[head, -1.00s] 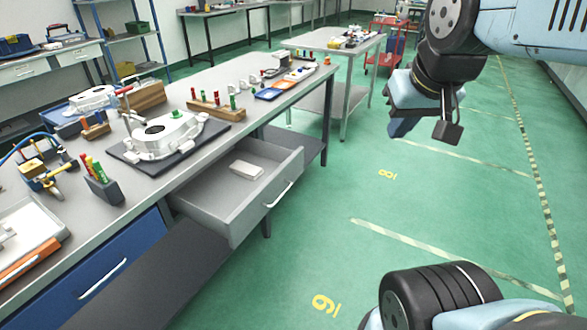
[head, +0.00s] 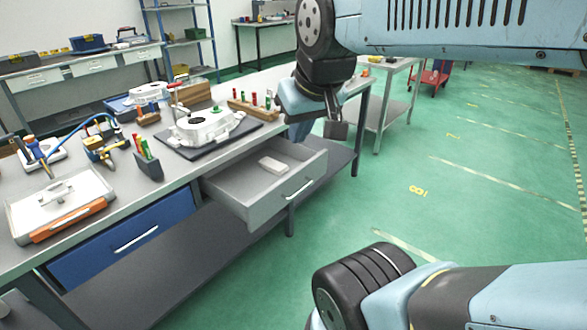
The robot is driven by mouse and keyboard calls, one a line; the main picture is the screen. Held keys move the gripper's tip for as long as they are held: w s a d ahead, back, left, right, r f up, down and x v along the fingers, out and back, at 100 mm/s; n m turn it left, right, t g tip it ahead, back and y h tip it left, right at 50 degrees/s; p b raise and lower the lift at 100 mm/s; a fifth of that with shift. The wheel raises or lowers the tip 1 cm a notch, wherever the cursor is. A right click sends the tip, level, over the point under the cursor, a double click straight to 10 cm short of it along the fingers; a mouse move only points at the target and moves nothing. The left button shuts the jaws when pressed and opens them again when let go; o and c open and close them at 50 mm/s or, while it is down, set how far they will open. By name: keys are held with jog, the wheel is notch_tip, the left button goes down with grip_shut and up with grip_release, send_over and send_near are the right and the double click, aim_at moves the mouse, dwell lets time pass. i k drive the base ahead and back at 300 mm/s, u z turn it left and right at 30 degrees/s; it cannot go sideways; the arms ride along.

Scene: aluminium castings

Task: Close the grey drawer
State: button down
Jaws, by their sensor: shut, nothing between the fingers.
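The grey drawer (head: 262,208) hangs open from the right part of the workbench, pulled well out. A silver bar handle (head: 298,188) is on its front, and a small white block (head: 273,165) lies inside. My gripper (head: 318,128) is at the end of my arm, above and behind the drawer's right end in the picture. It is shut and empty, and it looks apart from the drawer. My arm hides part of the bench top behind it.
The closed blue drawer (head: 122,240) is left of the grey one. The bench top (head: 190,168) carries a white casting (head: 205,126) on a dark mat, a case and tools. Green floor (head: 440,190) to the right is clear.

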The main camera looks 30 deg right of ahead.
aim_at(251, 193)
jog(key=u, duration=0.15)
jog(key=i, duration=1)
jog(key=z, duration=0.1)
